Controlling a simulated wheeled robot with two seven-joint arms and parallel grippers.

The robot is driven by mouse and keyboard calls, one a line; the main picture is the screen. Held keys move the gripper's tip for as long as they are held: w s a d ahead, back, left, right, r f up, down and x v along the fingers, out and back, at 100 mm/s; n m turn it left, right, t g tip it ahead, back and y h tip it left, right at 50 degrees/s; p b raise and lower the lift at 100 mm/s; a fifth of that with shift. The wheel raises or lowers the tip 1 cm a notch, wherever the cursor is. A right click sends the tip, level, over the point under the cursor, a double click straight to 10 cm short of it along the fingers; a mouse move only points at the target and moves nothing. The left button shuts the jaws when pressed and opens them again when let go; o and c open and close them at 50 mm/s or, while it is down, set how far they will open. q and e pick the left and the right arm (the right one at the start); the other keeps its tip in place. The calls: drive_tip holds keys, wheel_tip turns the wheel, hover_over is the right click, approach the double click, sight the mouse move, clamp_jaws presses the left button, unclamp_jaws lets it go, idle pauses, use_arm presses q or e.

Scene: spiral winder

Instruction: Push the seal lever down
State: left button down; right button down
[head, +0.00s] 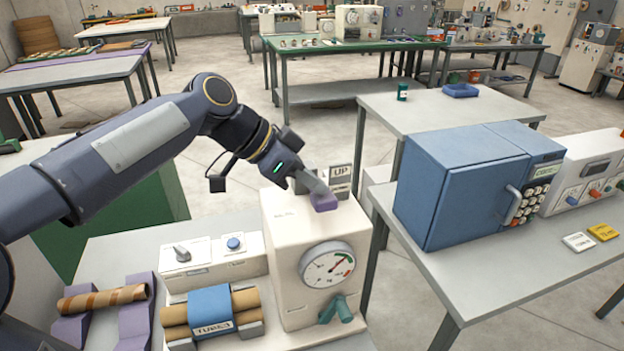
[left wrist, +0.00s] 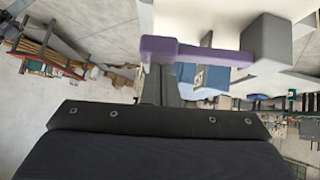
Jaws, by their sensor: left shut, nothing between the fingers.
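The cream machine (head: 292,225) with a round dial (head: 328,265) stands on the near table. A purple-ended lever (head: 325,203), seemingly the seal lever, sits at its top beside a sign reading UP (head: 341,172). In the left wrist view the purple bar (left wrist: 195,52) runs across to a grey block (left wrist: 268,40). My left gripper (head: 318,188) is shut and empty, its tips right at the purple end; I cannot tell whether they touch it. It also shows in the left wrist view (left wrist: 163,85), partly behind the bar. My right gripper is out of view.
A control box (head: 215,262) with a knob and blue button, and brown rolls in a blue wrap (head: 210,308), lie left of the machine. A cardboard tube (head: 103,298) rests on purple supports. A blue cabinet (head: 470,185) stands on the right table.

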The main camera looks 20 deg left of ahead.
sight(314, 202)
use_arm(q)
drive_tip(key=f+b, duration=0.1)
drive_tip(key=b, duration=0.1)
drive_tip(key=f+t+y+b, duration=0.1)
drive_tip(key=b, duration=0.2)
drive_tip(key=s+f+m+t+b, duration=0.1)
drive_tip(key=f+b, duration=0.1)
drive_tip(key=b, duration=0.1)
drive_tip(key=shift+d, duration=0.35)
drive_tip(key=shift+f+b, duration=0.1)
drive_tip(key=shift+b, duration=0.3)
drive_tip(key=shift+f+y, duration=0.1)
drive_tip(key=shift+y, duration=0.2)
drive_tip(key=shift+r+p, duration=0.5)
drive_tip(key=r+p, duration=0.3)
drive_tip(key=shift+s+d+r, duration=0.1)
drive_tip(key=shift+d+r, duration=0.1)
drive_tip(key=shift+r, duration=0.05)
drive_tip(key=v, duration=1)
drive_tip(key=shift+s+a+t+b, duration=0.15)
drive_tip(key=shift+s+t+b, duration=0.05)
drive_tip(key=shift+t+b, duration=0.1)
